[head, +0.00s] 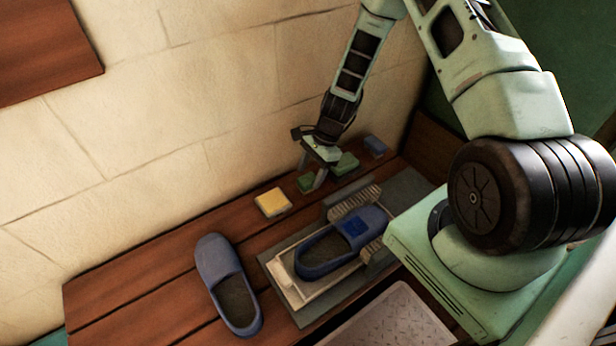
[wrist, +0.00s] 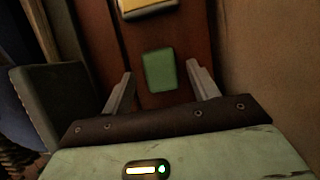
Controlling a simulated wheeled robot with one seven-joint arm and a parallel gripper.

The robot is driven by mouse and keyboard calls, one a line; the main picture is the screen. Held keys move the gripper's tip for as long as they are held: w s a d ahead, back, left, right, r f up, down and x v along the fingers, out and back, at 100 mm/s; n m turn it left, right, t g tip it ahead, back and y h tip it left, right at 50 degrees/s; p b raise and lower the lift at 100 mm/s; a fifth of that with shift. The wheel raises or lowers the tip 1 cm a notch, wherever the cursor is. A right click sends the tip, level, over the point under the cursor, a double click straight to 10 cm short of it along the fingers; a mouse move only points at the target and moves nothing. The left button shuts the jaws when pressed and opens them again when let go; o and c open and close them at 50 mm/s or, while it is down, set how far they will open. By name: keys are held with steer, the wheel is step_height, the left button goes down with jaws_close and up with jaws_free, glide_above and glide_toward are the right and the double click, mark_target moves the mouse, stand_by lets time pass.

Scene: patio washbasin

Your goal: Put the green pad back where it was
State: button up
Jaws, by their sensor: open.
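My gripper (head: 312,174) is open and points down at the back of the wooden bench, near the wall. A small green pad (head: 305,184) lies on the wood just under its fingertips. In the wrist view this green pad (wrist: 159,71) lies between and slightly beyond the two spread fingers, with a gap on each side; nothing is gripped.
A yellow pad (head: 272,202) lies left of the green pad. A blue block (head: 375,146) is at the far right. Another slipper (head: 229,284) lies left.

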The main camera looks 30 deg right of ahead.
steer(key=p+v, duration=0.2)
steer(key=v, duration=0.7)
steer(key=s+a+r+n, duration=0.2)
steer(key=a+r+n, duration=0.5)
steer(key=a+r, duration=0.25)
steer(key=s+a+r+n+g+h, duration=0.1)
steer(key=s+a+r+n+h, duration=0.1)
steer(key=s+a+r+n, duration=1)
steer(key=s+a+r+n+t+h, duration=0.1)
steer(key=s+a+r+n, duration=0.1)
steer(key=s+n, duration=0.4)
steer(key=s+r, duration=0.1)
steer(key=s, duration=0.3)
steer(key=shift+s+n+h, duration=0.4)
steer(key=shift+r, duration=0.1)
